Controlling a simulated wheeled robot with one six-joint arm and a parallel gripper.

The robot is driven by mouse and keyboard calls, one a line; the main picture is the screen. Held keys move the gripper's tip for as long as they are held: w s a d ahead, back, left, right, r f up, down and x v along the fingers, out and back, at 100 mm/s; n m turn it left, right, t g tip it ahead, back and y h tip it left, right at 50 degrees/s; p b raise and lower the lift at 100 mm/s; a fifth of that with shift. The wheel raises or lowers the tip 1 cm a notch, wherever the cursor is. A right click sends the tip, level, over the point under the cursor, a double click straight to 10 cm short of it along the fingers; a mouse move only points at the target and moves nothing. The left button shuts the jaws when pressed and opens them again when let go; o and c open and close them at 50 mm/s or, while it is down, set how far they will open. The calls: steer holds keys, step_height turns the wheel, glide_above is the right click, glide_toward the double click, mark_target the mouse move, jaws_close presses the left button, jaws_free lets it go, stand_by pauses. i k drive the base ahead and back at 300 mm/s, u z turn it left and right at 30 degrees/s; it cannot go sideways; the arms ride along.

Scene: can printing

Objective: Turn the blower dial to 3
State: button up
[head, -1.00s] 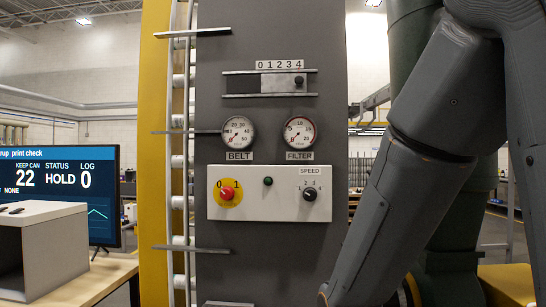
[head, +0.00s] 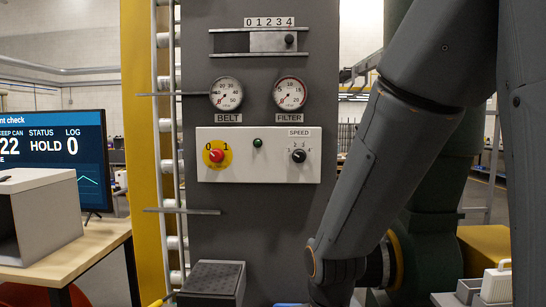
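No dial labelled blower shows in the head view. A black rotary dial (head: 299,156) marked SPEED, with small numbers around its top, sits at the right of a white control plate (head: 240,174). Its pointer is too small to read surely. Above the gauges, a slide plate (head: 270,41) with a dark knob sits under a 0 to 4 scale; the knob is below the 4. A large green duct and rounded housing (head: 428,240) stand at the right, partly hidden by my arm. My gripper is not in view; my arm runs down to the bottom edge.
A red knob (head: 216,156) and green lamp (head: 257,143) share the plate below two gauges (head: 226,93). A dark box (head: 213,278) stands below the panel. A wooden table (head: 75,250) with a monitor (head: 55,140) is at left. A white object (head: 496,284) is at lower right.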

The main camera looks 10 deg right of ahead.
mark_target(299, 156)
steer(key=u, duration=0.05)
steer(key=k, duration=0.5)
steer(key=z, duration=1.25)
steer(key=i, duration=0.6)
steer(key=u, duration=0.25)
